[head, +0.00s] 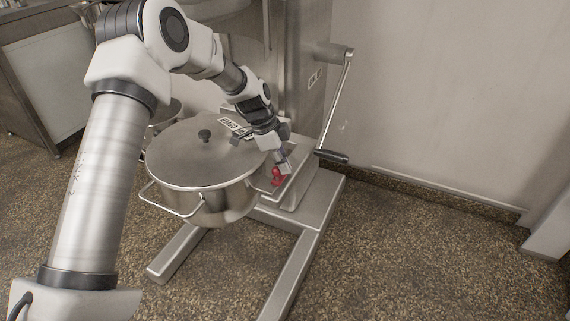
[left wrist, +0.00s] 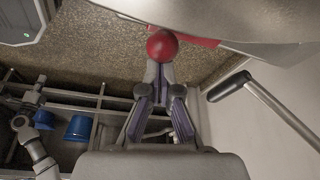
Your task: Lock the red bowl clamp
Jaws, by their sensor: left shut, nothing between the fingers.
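The red bowl clamp (head: 278,176) is at the right side of the lidded steel bowl (head: 212,195), on the mixer's bowl support. In the left wrist view its round red knob (left wrist: 162,45) shows just beyond the fingertips, with a red part behind it partly hidden along the bowl's edge. My left gripper (head: 284,167) is shut and empty, right at the clamp. In the left wrist view the closed fingertips (left wrist: 158,72) sit just below the knob; I cannot tell if they touch it. My right gripper is not in view.
A long lever with a black grip (head: 332,156) hangs right of the clamp. The mixer column (head: 305,75) rises behind, and its steel legs (head: 296,270) spread on the floor. A bowl handle (head: 165,202) juts out at the left. Open floor lies to the right.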

